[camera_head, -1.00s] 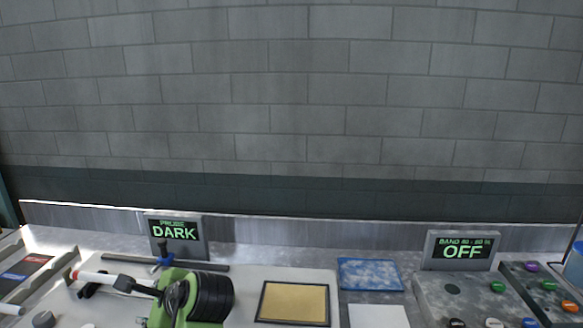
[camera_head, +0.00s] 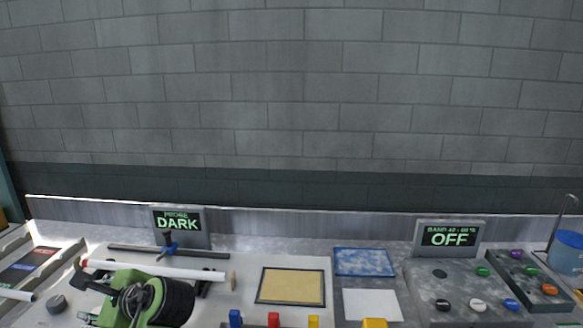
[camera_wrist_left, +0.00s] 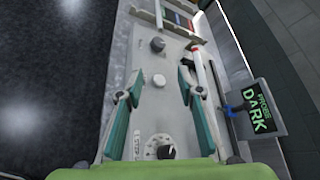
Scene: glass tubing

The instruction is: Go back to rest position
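My left gripper (camera_wrist_left: 155,90) is open and empty in the left wrist view, its two teal-lined fingers spread wide above the light bench panel. In the head view its green and black wrist shows at the lower left, in front of the white tube. The white tube (camera_head: 165,270) with a red end lies level across dark supports, and it also shows in the left wrist view (camera_wrist_left: 200,75) beside the right finger, apart from it. The probe display (camera_head: 178,222) behind it reads DARK. My right gripper is in neither view.
A tan pad (camera_head: 291,287), a blue mottled tile (camera_head: 364,262) and a white sheet (camera_head: 372,305) lie mid-bench. A display (camera_head: 449,235) reads OFF above a button box (camera_head: 455,290). A blue container (camera_head: 567,252) stands at the far right. A grey wall closes the back.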

